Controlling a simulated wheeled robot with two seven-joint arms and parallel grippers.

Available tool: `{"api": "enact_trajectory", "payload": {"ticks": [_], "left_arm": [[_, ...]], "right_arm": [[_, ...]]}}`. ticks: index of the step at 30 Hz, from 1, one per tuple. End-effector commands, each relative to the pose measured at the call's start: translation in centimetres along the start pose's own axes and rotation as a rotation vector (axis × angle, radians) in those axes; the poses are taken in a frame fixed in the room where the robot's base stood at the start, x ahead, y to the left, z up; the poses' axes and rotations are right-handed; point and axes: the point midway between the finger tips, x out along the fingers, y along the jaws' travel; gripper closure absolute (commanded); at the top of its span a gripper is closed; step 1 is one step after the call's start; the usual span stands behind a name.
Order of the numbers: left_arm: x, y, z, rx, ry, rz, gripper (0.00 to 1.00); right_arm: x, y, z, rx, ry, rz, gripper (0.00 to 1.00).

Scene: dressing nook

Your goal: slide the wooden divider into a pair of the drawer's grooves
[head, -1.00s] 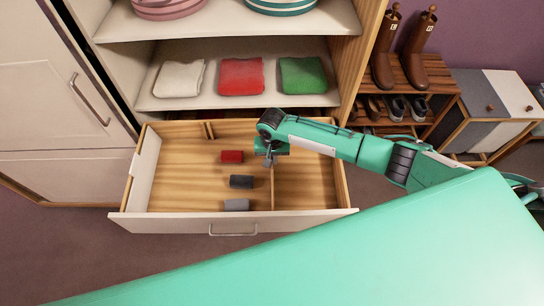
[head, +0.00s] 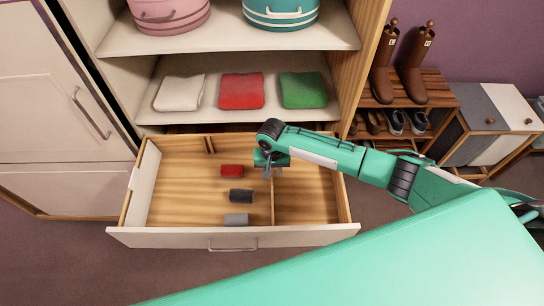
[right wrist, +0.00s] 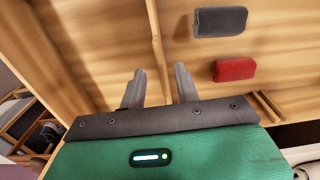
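The wooden divider (head: 272,205) stands in the open drawer (head: 160,237), running front to back right of the middle. It also shows as a thin upright board in the right wrist view (right wrist: 156,45). My right gripper (right wrist: 159,76) is open, its fingers apart on either side of the divider's line near the back end. In the head view it is low over the back of the drawer (head: 268,172). Groove strips (head: 210,145) show on the back wall, left of the divider. The divider's back end is hidden by my gripper. My left gripper is not in view.
A red roll (head: 232,171), a dark roll (head: 241,196) and a grey roll (head: 236,219) lie left of the divider. The right compartment (head: 305,200) is empty. A shelf (head: 225,116) with folded clothes overhangs the drawer's back. A boot rack (head: 425,95) stands at right.

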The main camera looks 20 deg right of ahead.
Motion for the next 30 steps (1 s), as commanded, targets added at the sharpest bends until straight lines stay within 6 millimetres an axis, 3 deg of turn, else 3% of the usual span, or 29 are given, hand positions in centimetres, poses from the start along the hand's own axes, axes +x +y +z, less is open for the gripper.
{"api": "enact_trajectory", "payload": {"ticks": [9, 15, 21, 30], "left_arm": [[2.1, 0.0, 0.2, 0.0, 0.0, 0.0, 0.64], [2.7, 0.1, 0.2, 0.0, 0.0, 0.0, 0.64], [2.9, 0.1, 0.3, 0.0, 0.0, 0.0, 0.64], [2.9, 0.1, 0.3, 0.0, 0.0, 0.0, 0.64]], "right_arm": [[-7.2, 0.0, -0.1, -0.001, 0.005, -0.003, 0.68], [-10.5, 0.0, -0.1, 0.0, 0.003, -0.002, 0.68], [-11.8, 0.1, 0.0, 0.0, 0.002, 0.001, 0.68], [-11.9, 0.1, 0.0, 0.0, 0.001, 0.001, 0.68]]}}
